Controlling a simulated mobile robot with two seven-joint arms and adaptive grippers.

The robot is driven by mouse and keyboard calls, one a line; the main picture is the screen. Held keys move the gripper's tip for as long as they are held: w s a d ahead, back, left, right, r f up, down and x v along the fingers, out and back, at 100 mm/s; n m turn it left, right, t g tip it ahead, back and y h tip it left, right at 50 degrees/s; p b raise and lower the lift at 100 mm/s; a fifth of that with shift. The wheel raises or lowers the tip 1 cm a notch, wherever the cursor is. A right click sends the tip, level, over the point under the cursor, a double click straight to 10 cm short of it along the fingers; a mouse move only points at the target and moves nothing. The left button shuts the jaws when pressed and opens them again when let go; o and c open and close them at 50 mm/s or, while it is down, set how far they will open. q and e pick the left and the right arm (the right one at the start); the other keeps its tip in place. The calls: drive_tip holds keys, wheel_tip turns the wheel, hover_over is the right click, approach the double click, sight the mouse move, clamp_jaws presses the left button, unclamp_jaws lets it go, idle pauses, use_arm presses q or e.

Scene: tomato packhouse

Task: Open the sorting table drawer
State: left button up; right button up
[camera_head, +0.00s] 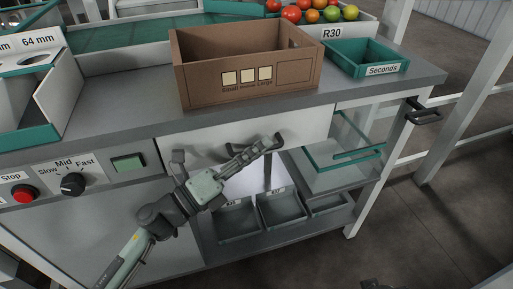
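The sorting table (404,86) has a pale drawer front (305,126) under its grey top. The drawer front looks flush, or nearly so, with the table edge. A dark bar handle (279,141) sits on its lower middle part. My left gripper (262,147) reaches up from the lower left, its fingers at the handle and overlapping it in the picture. The fingers are seen nearly edge-on, so I cannot tell whether they close on the handle. Only a small dark part, apparently of my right gripper (375,285), shows at the bottom edge.
A cardboard box (215,94) and a green Seconds tray (338,64) stand on the table. Grey bins (238,222) sit below. Open floor lies right.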

use_arm(q)
clamp_jaws()
idle(0.4)
